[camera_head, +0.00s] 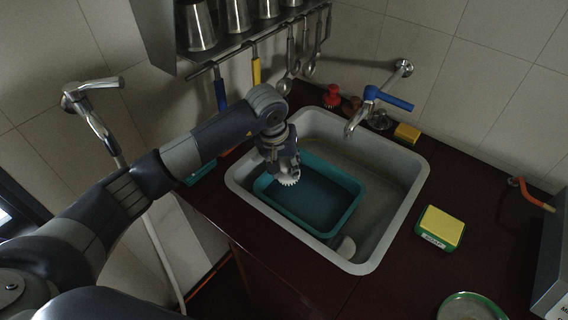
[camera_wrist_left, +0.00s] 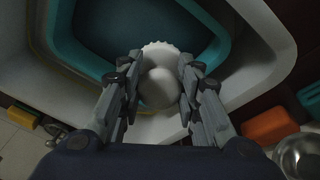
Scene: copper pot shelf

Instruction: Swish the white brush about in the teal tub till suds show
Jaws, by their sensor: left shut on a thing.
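The teal tub (camera_head: 355,186) sits inside the grey sink and holds dark liquid with no suds visible. My left gripper (camera_head: 286,170) is shut on the white brush (camera_head: 290,180) over the tub's upper-left corner. In the left wrist view the brush (camera_wrist_left: 158,82) sits between the two fingers of my left gripper (camera_wrist_left: 158,85), with its scalloped edge towards the tub (camera_wrist_left: 215,20). Whether the bristles touch the liquid cannot be told. My right gripper is not in view.
The grey sink (camera_head: 408,190) has a blue-handled tap (camera_head: 365,105) behind it. A yellow-and-green sponge box (camera_head: 440,228) stands on the dark counter at right. A red-topped item (camera_head: 332,96) and yellow sponge (camera_head: 407,132) are at the back. Utensils hang above from a rail.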

